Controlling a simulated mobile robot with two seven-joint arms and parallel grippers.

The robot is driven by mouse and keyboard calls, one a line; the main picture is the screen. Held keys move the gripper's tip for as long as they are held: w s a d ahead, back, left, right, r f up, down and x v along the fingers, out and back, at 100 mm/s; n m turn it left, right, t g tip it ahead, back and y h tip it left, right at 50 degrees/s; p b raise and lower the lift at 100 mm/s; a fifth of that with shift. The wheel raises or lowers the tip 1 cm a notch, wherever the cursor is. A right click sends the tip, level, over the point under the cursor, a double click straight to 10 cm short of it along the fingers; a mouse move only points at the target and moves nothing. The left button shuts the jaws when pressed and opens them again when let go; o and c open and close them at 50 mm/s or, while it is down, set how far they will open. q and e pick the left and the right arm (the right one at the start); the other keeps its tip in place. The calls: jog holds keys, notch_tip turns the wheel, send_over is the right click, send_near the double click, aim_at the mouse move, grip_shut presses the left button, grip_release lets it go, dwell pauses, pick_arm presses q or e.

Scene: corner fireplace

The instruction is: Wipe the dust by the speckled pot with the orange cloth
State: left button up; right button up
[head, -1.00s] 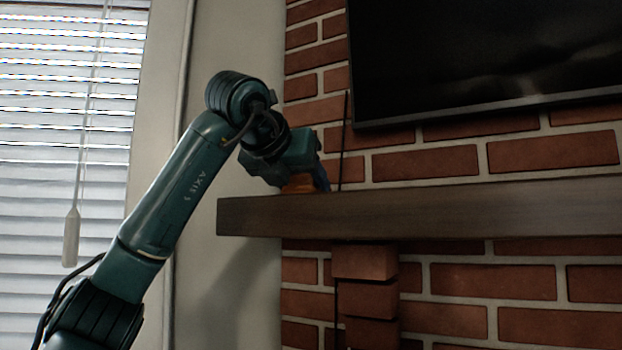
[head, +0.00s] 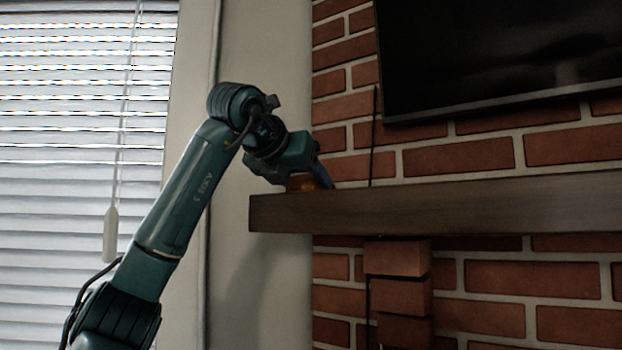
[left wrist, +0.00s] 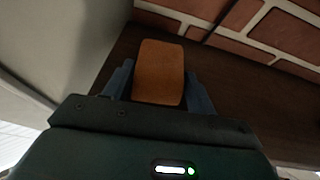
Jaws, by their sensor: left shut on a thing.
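My left gripper (head: 312,180) is at the left end of the dark wooden mantel (head: 430,207), low at its top surface. It is shut on the orange cloth (left wrist: 159,72), which shows between the two blue fingers in the left wrist view and as a small orange patch (head: 300,183) in the head view. I cannot tell whether the cloth touches the mantel. No speckled pot and no dust can be made out in either view. My right gripper is not in view.
A brick wall (head: 463,160) rises behind the mantel. A black screen (head: 500,50) hangs above it, and a thin dark cord (head: 374,140) runs down the bricks. Window blinds (head: 60,200) are at the left. The visible mantel right of my gripper looks clear.

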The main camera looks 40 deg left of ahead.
pick_arm(q)
jog(key=shift+s+a, duration=0.15)
jog(key=shift+a, duration=1.05)
jog(key=shift+r, duration=0.15)
jog(key=shift+r, duration=2.9)
jog(key=shift+d+r, duration=0.1)
jog(key=shift+r, duration=1.4)
